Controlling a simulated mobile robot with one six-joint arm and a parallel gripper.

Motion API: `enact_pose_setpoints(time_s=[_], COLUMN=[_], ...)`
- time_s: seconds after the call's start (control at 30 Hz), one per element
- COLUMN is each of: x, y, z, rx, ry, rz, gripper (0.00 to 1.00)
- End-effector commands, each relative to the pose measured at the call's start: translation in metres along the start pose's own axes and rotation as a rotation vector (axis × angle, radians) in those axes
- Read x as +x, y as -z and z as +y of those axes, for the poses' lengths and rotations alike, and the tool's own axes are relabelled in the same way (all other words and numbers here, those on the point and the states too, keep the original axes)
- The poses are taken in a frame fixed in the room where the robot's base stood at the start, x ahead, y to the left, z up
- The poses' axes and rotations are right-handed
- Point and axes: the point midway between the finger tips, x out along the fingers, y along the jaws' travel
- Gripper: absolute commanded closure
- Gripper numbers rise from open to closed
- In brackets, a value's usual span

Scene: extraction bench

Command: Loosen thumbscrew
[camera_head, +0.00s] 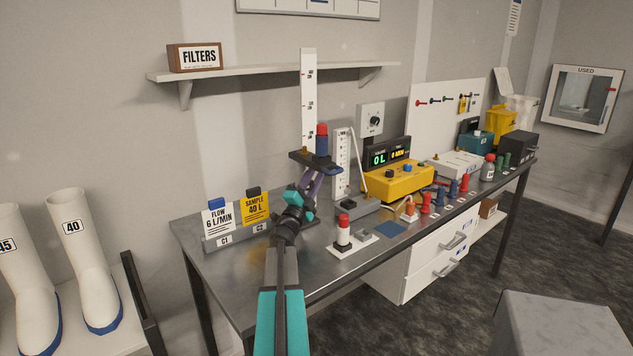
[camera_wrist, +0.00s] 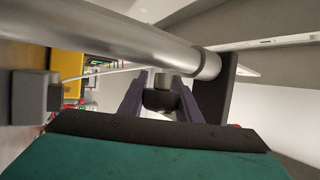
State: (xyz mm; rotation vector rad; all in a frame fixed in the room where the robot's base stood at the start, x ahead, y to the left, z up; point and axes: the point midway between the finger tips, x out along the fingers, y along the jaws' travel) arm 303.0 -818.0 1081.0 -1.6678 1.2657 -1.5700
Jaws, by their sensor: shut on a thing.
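The thumbscrew (camera_wrist: 160,98) is a dark knob on a short metal stem, seen between my fingers in the wrist view. My gripper (camera_wrist: 159,92) is shut on it, one purple-grey finger on each side. In the head view my gripper (camera_head: 317,176) is raised just below the dark platform (camera_head: 305,158) of a stand with a tall white scale (camera_head: 308,100). The thumbscrew is hidden there behind my fingers and the platform. A blue cylinder with a red top (camera_head: 321,140) stands on the platform. A thick metal tube (camera_wrist: 110,45) runs close past my gripper in the wrist view.
A shorter white scale (camera_head: 341,165) and a yellow meter box (camera_head: 397,181) stand right of my gripper. Flow and sample cards (camera_head: 218,218) stand left. A filter shelf (camera_head: 250,73) hangs behind.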

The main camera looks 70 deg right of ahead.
Motion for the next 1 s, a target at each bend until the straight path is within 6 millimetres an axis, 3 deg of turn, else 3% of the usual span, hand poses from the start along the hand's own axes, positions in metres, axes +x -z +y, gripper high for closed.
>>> enact_pose_setpoints(time_s=[0.33, 0.37, 0.47, 1.0], x=[-0.0009, -0.0009, -0.0008, -0.0096], y=[0.0003, 0.0003, 0.0003, 0.0008], z=[0.0014, 0.0014, 0.0012, 0.0009], rx=[-0.001, -0.001, -0.001, -0.001], ry=[0.001, 0.001, 0.001, 0.002], rz=[0.000, 0.000, 0.000, 0.000], gripper=[0.92, 0.66, 0.51, 0.51])
